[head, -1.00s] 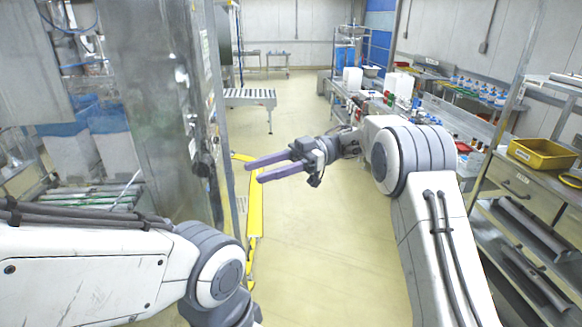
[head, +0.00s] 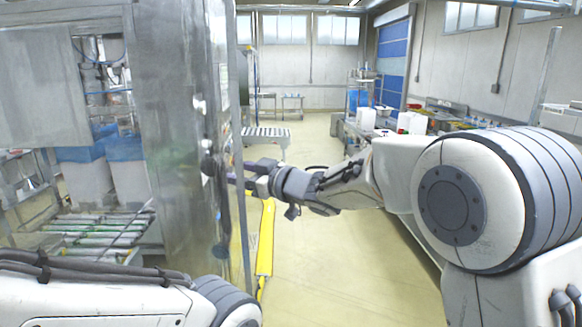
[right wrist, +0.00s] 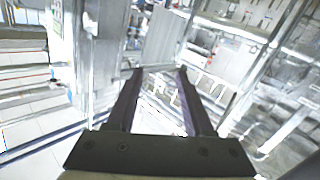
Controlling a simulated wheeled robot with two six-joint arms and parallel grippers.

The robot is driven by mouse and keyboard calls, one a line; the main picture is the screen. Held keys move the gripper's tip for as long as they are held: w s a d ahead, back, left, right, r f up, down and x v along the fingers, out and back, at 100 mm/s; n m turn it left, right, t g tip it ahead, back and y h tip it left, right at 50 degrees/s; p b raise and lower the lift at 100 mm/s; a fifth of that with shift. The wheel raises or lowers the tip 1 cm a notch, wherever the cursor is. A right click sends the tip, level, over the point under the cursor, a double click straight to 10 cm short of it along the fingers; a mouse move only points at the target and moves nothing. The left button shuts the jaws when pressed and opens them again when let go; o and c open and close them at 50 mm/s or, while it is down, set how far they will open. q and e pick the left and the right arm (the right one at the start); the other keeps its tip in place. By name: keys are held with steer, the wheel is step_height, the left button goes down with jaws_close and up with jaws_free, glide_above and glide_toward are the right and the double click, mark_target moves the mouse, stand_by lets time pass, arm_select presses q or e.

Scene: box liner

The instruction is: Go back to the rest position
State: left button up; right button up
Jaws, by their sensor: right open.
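My right gripper (head: 242,175) reaches in from the right in the head view, close to the edge of the steel machine column (head: 180,120). Its two purple fingers show in the right wrist view (right wrist: 160,75), spread apart with nothing between them. Whether the fingertips touch the column cannot be told. My left arm shows at the lower left of the head view, but its gripper is out of the picture.
A yellow floor-level bar (head: 266,240) runs beside the machine. A roller conveyor (head: 266,134) stands behind it. Blue-lined boxes (head: 85,175) sit inside the machine at the left. A bench with white containers (head: 366,119) lies back right. The middle floor is clear.

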steer(key=s+d+f+m+h+b, duration=0.2)
steer(key=s+d+f+h, duration=0.15)
steer(key=f, duration=0.25)
steer(key=s+d+f+m+g+h+b, duration=0.1)
steer(key=s+d+f+m+h+b, duration=0.1)
steer(key=s+f+h, duration=0.3)
steer(key=s+d+f+m+h+b, duration=0.1)
steer(key=s+d+f+m, duration=0.15)
steer(key=f, duration=0.45)
arm_select(q)
step_height(320, 180, down, 11)
steer(key=b, duration=0.4)
steer(key=shift+b, duration=0.3)
arm_select(e)
steer(key=s+d+f+g+h, duration=0.1)
steer(key=s+d+f+g, duration=0.2)
steer(key=s+f, duration=0.2)
steer(key=s+d+f+g+h, duration=0.1)
steer(key=s+d+f+g, duration=0.2)
steer(key=s, duration=0.9)
steer(key=s+d+f+g+h, duration=0.1)
steer(key=s+d+f+g, duration=0.2)
steer(key=s+f, duration=0.4)
steer(key=shift+s+n, duration=0.35)
steer(key=shift+s, duration=0.9)
steer(key=shift+d+h, duration=0.1)
steer(key=shift+h, duration=0.15)
